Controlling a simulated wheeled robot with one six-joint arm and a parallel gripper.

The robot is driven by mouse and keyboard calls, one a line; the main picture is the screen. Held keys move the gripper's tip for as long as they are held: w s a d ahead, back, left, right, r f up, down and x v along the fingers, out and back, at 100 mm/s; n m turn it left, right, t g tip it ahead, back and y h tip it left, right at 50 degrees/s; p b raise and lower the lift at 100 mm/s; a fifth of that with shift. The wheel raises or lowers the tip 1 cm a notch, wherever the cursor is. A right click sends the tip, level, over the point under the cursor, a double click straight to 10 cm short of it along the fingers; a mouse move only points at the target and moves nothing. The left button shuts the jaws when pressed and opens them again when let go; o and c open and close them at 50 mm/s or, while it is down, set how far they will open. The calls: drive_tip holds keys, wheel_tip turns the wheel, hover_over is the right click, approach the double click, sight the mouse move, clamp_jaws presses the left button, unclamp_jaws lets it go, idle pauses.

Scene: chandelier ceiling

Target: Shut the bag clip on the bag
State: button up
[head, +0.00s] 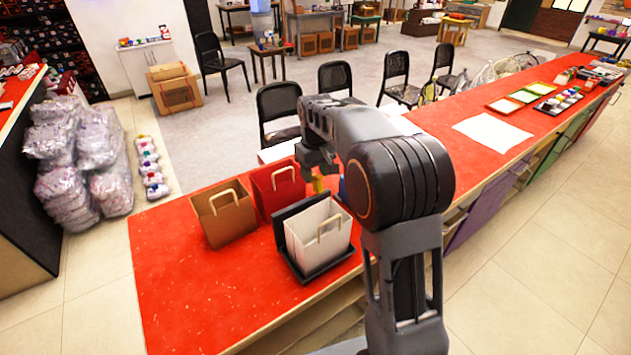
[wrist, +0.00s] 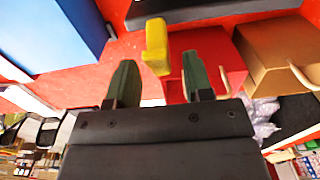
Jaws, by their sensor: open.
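My gripper (head: 318,172) hangs over the red counter, behind the white bag in the head view. In the wrist view its two green fingers are apart (wrist: 158,60), with nothing seen held between them. A yellow piece (wrist: 155,45), perhaps the bag clip, shows just beyond the fingertips; it also shows small under my gripper in the head view (head: 318,184). Whether it touches a bag I cannot tell. A white bag (head: 312,238) with a tan handle stands upright on a black base (head: 318,270). A red bag (head: 280,187) and a brown bag (head: 225,217) stand to its left.
A blue object (wrist: 45,35) fills the left of the wrist view. White paper (head: 492,133) and several trays (head: 528,95) lie farther along the red counter (head: 175,285). The counter's front left is clear. Black chairs (head: 278,105) stand behind it.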

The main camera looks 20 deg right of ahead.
sight(316, 175)
drive_tip(key=shift+f, duration=1.65)
clamp_jaws()
